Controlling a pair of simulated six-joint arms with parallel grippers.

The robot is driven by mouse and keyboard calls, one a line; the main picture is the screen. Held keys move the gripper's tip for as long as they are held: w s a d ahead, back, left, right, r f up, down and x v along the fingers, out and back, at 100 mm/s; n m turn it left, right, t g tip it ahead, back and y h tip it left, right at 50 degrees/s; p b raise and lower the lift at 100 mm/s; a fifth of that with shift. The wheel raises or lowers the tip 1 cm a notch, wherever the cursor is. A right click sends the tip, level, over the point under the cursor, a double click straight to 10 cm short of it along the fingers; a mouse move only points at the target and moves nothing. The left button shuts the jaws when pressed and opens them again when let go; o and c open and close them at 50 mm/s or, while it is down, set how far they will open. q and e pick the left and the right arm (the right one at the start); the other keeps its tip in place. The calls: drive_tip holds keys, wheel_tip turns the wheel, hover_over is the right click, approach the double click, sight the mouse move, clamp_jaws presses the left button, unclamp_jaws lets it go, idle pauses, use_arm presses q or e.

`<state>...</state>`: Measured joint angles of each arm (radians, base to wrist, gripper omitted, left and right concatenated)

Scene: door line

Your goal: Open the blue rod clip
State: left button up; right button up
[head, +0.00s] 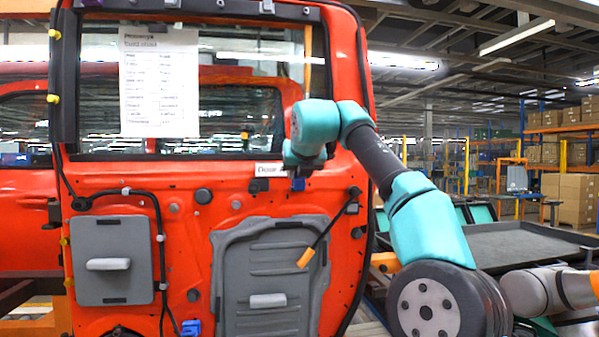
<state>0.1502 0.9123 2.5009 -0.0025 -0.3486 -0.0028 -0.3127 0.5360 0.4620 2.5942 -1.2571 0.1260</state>
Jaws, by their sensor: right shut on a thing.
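My right gripper (297,172) is at the upper middle of the red door (150,190), just below the window's lower edge and beside a white label. It is shut on a small dark blue piece, which looks like the blue rod clip (298,185). My own gripper and wrist cover most of the clip, so I cannot tell whether its latch is open. A black rod with an orange tip (306,257) slants across the door below and right of the clip. My left gripper is not in view.
A grey panel with a light handle (107,264) is on the left of the door, and a larger grey panel (270,270) is in the middle. A black cable runs down the left side. A blue part (190,328) sits at the bottom. A dark tray (525,245) stands at right.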

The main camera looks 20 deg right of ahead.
idle(0.3)
drive_tip(key=o, duration=0.9)
drive_tip(key=v, duration=1.7)
drive_tip(key=shift+s+r, duration=0.1)
drive_tip(key=shift+s, duration=0.05)
